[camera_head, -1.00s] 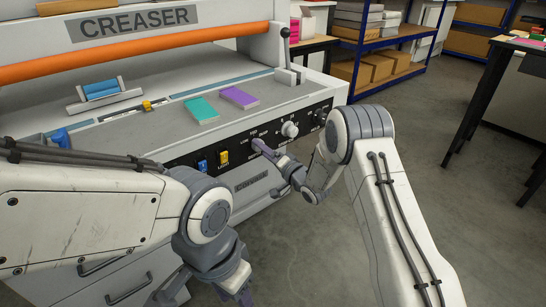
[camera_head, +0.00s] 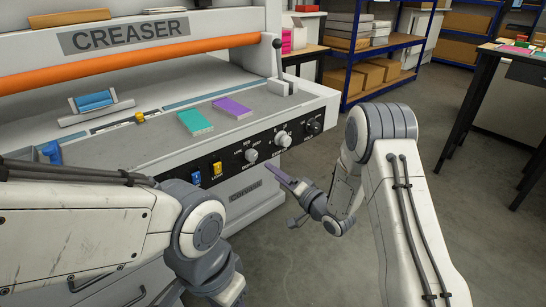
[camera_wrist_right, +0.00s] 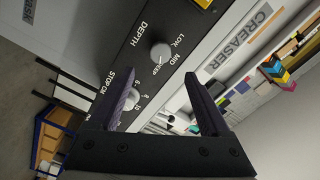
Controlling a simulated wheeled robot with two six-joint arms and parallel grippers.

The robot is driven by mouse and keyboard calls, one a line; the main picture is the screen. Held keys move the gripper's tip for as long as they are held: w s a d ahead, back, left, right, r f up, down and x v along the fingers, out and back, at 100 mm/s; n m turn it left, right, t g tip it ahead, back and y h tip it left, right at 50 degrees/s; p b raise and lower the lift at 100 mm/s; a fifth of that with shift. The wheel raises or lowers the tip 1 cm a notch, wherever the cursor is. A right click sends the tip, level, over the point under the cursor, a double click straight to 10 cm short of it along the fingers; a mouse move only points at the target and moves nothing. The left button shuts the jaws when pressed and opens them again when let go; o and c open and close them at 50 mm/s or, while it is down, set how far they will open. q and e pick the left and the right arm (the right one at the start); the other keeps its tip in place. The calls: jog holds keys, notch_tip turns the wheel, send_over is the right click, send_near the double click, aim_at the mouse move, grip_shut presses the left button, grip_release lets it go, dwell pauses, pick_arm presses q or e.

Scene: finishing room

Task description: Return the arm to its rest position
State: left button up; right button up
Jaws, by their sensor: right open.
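My right gripper (camera_head: 279,176) is open and empty, in front of the creaser's control panel (camera_head: 228,163) and apart from it. In the right wrist view its two dark fingers (camera_wrist_right: 164,100) stand wide apart with nothing between them. The DEPTH knob (camera_head: 251,156) is just up and left of this gripper in the head view; it also shows in the right wrist view (camera_wrist_right: 160,53), with LOW, MID and DEEP marks. My right arm is bent, its forearm reaching left toward the machine. My left gripper (camera_head: 236,292) is low at the bottom edge, its fingertips partly cut off.
The creaser (camera_head: 40,104) fills the left, with teal (camera_head: 195,121) and purple (camera_head: 232,107) stacks on its bed. A second knob (camera_head: 283,139) is on the panel. Blue shelving (camera_head: 353,72) stands behind and a dark table (camera_head: 490,90) at right. The floor (camera_head: 330,270) between is clear.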

jog(key=shift+a, duration=0.15)
jog(key=s+a+r+n+g+h, duration=0.3)
jog(key=s+a+n+g+h, duration=0.25)
jog(key=s, duration=0.25)
jog(key=s+d+r+n+g+h, duration=0.25)
jog(key=s+g, duration=0.25)
jog(key=s, duration=1.1)
jog(key=s+d+r+n+g+h, duration=0.15)
jog(key=s+n+g, duration=0.25)
jog(key=s, duration=1.3)
notch_tip(320, 180, up, 15)
jog(key=w+p, duration=0.1)
jog(key=p, duration=1.5)
